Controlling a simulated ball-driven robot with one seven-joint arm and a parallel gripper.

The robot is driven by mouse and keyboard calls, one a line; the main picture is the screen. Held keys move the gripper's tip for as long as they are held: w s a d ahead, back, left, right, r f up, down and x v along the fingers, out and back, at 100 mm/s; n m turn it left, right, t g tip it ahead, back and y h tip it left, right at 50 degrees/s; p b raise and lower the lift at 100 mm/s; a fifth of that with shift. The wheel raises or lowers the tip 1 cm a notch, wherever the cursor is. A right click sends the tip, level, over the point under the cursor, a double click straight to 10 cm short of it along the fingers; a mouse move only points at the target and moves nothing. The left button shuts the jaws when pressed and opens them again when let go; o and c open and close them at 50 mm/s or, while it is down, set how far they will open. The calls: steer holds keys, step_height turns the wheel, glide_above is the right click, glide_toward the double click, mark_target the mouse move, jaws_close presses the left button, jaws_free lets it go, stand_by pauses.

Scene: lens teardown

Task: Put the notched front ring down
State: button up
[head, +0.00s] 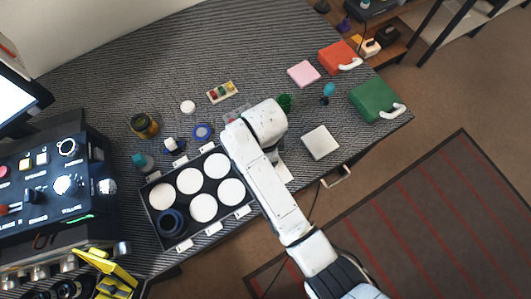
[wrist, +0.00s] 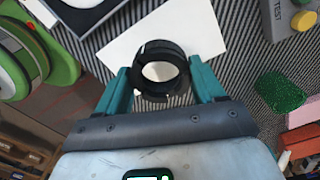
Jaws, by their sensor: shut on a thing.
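The notched front ring (wrist: 165,50) is a black ring with a gap in its rim, seen in the wrist view. My gripper (wrist: 158,72) has its two teal fingers on opposite sides of the ring and is shut on it. A white sheet (wrist: 125,45) and the striped mat show behind the ring. I cannot tell whether the ring touches the surface or hangs above it. In the head view my arm hides the ring and the fingers; part of the white sheet (head: 286,172) shows beside the arm.
A black tray (head: 183,242) with white round pads in its compartments stands left of my arm. One compartment holds a dark lens part (head: 172,222). A light grey block (head: 320,142), a green case (head: 374,99) and a red case (head: 337,56) lie to the right. The mat's far part is clear.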

steer(key=shift+f, duration=1.55)
steer(key=shift+f, duration=0.1)
steer(key=o, duration=1.3)
step_height(320, 180, up, 12)
steer(key=shift+r, duration=0.15)
